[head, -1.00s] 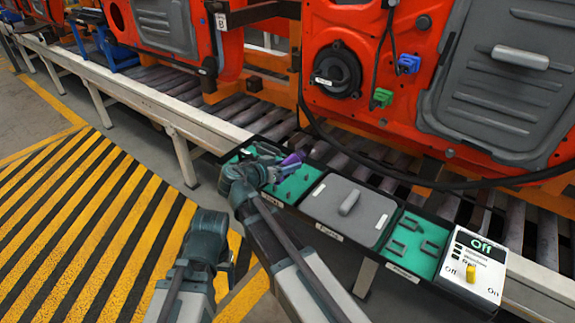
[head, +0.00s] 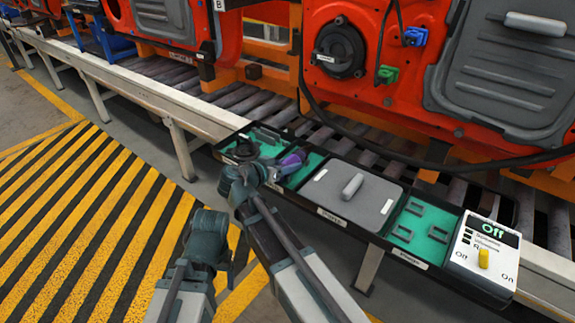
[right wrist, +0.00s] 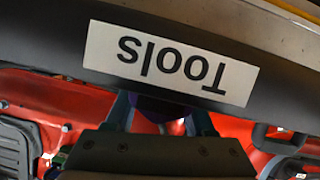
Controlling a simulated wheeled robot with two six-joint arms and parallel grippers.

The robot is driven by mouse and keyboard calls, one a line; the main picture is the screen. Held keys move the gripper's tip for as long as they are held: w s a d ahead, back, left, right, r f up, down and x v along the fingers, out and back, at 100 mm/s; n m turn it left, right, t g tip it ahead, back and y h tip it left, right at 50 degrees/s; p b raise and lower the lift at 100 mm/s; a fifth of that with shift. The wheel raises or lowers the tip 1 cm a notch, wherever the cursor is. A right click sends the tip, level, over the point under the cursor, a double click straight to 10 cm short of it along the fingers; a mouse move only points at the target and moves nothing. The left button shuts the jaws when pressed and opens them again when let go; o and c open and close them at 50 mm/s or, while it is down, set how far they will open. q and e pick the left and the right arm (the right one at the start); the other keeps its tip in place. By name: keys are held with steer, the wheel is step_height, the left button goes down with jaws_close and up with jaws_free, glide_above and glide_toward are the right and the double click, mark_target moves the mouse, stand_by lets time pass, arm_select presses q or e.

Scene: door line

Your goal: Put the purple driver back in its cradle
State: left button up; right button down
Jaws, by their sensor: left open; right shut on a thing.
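The purple driver (head: 292,158) is in my right gripper (head: 277,169), over the left teal tray. It also shows as a dark purple patch (right wrist: 153,109) between the fingers of the right gripper (right wrist: 160,118) in the right wrist view. The left teal tray (head: 312,163) holds dark holders, partly hidden by my right arm; I cannot tell which is the driver's cradle. A "Tools" label (right wrist: 170,65) shows upside down in the right wrist view. My left gripper (head: 226,268) is low on the left, away from the trays and hard to make out.
A grey lidded box (head: 340,207) sits beside the left tray. A teal tray with dark brackets (head: 408,233) and a switch box (head: 485,258) reading "Off" follow to the right. Red door panels (head: 430,60) stand behind, with a black cable (head: 400,163) hanging over the rollers.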

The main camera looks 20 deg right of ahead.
arm_select(q)
steer(key=shift+f+b, duration=0.3)
steer(key=shift+b, duration=0.05)
arm_select(e)
steer(key=shift+s+f, duration=0.1)
steer(key=shift+f, duration=0.2)
steer(key=shift+c, duration=0.9)
jaws_free()
